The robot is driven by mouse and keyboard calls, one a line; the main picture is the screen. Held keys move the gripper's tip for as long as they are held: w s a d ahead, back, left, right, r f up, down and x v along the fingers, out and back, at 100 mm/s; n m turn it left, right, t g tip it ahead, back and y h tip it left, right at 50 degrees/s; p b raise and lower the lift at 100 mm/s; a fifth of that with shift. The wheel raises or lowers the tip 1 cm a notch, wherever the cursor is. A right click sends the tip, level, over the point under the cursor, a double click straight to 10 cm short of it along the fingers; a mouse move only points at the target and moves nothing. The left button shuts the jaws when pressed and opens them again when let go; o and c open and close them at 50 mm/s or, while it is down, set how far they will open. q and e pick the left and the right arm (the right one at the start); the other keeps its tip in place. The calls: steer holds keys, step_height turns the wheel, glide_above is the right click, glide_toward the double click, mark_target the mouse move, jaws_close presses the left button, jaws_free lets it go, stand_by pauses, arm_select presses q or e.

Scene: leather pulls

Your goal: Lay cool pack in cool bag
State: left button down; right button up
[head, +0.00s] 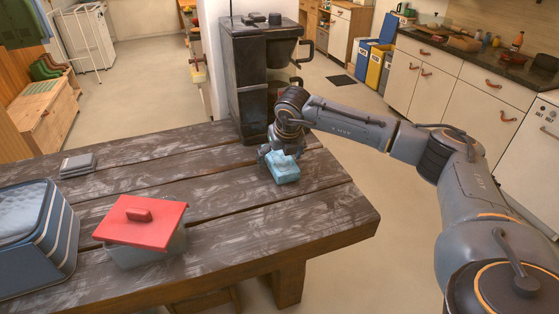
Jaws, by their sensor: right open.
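The light blue cool pack (285,172) lies on the dark wooden table, toward its back right. My right gripper (275,154) is right at the pack's far side, open, with its fingers close to the pack's upper edge. Whether the fingers touch the pack cannot be told at this size. The blue cool bag (62,232) with light stripes stands at the table's left, cut by the picture's edge. Something pale blue and quilted shows at its top. My left gripper is not in view.
A clear box with a red lid (140,218) stands between the bag and the pack. A small grey stack (77,165) lies behind the bag. A tall dark machine (245,80) stands behind my right gripper. The table (235,232) is bare at front right.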

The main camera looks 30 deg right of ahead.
steer(key=shift+r, duration=0.1)
steer(key=c, duration=1.7)
